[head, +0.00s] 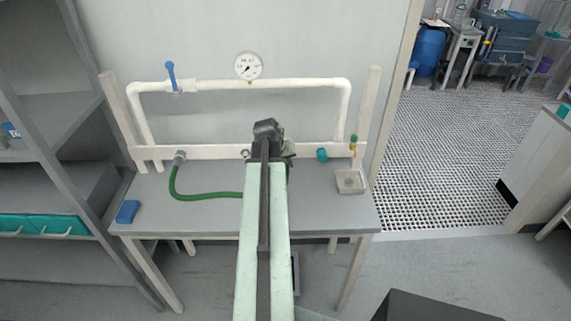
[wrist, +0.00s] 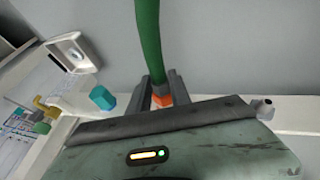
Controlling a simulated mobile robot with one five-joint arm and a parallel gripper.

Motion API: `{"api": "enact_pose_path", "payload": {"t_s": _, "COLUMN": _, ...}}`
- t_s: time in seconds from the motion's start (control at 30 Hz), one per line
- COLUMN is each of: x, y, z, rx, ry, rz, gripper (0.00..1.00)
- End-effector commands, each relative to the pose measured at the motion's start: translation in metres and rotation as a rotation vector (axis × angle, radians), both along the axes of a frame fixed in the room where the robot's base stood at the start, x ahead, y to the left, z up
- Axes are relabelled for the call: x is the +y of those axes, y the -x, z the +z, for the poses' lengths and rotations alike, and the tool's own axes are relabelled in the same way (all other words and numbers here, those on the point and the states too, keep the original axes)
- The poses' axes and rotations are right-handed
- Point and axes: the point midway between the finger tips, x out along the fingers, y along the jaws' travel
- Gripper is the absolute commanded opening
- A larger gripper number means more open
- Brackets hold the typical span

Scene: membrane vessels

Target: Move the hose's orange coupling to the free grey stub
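The green hose (head: 205,196) runs from a grey fitting (head: 179,157) at the left of the white rail, across the bench and behind my arm. In the wrist view the hose (wrist: 147,40) comes down to its orange coupling (wrist: 161,99), which sits between my gripper's fingers (wrist: 161,92). I see no clear gap at its sides. My gripper (head: 267,130) is at the rail and hides the coupling in the head view. Whether the coupling sits on a stub is hidden. A bare grey stub (head: 245,153) is just left of my gripper; it also shows in the wrist view (wrist: 263,107).
A teal stub (head: 322,155) is to the right on the rail. A square tray (head: 350,181) stands near a yellow-and-green valve (head: 353,146). A white pipe with a gauge (head: 248,66) and a blue-handled valve (head: 171,75) runs above. A blue block (head: 128,211) lies at the bench's left.

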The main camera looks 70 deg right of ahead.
Motion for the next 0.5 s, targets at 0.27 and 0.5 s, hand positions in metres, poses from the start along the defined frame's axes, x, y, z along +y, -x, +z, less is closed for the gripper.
{"api": "enact_pose_path", "payload": {"t_s": 0.27, "x": 0.0003, "y": 0.0004, "z": -0.0001, "rx": 0.0, "ry": 0.0, "rz": -0.001, "gripper": 0.0}}
{"api": "enact_pose_path", "payload": {"t_s": 0.5, "x": 0.008, "y": 0.0036, "z": -0.0002, "rx": 0.0, "ry": -0.001, "rz": -0.001, "gripper": 0.0}}
